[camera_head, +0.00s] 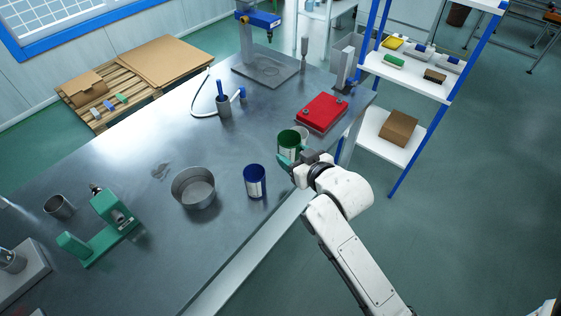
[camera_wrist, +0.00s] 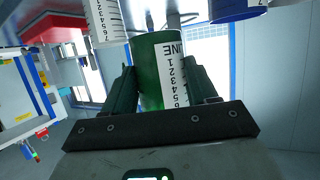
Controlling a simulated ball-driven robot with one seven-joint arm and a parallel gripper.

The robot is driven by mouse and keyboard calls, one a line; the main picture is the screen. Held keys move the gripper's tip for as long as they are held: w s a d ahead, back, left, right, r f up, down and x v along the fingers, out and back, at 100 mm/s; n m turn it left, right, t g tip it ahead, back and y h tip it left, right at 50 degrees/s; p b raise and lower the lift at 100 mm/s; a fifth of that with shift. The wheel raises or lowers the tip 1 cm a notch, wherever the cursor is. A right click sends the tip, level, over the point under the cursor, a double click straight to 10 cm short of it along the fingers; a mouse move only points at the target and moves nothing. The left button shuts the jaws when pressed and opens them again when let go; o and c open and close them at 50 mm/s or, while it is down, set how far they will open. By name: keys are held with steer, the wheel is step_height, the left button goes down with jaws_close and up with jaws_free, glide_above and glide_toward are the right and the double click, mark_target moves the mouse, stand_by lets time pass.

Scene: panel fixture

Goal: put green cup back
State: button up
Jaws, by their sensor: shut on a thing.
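A green cup (camera_head: 289,142) with a white label is at the bench's right edge in the head view. In the wrist view the green cup (camera_wrist: 150,72) sits between both fingers, its numbered label facing right. My gripper (camera_head: 292,159) is shut on it; its fingers (camera_wrist: 160,88) lie on either side of the cup. I cannot tell whether the cup's base touches the bench.
A blue cup (camera_head: 254,181) and a metal bowl (camera_head: 193,188) stand left of my gripper on the metal bench (camera_head: 150,215). A red case (camera_head: 321,113) lies just behind the green cup. A shelf rack (camera_head: 402,76) stands at the right. The bench's middle has clear room.

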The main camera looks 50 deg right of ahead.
steer(key=w+f, duration=0.2)
steer(key=w+d+f, duration=0.1)
steer(key=w+f, duration=0.3)
steer(key=shift+d+f, duration=0.25)
steer(key=shift+d, duration=0.1)
steer(key=shift+f, duration=1.5)
steer(key=shift+f, duration=0.1)
steer(key=o, duration=1.4)
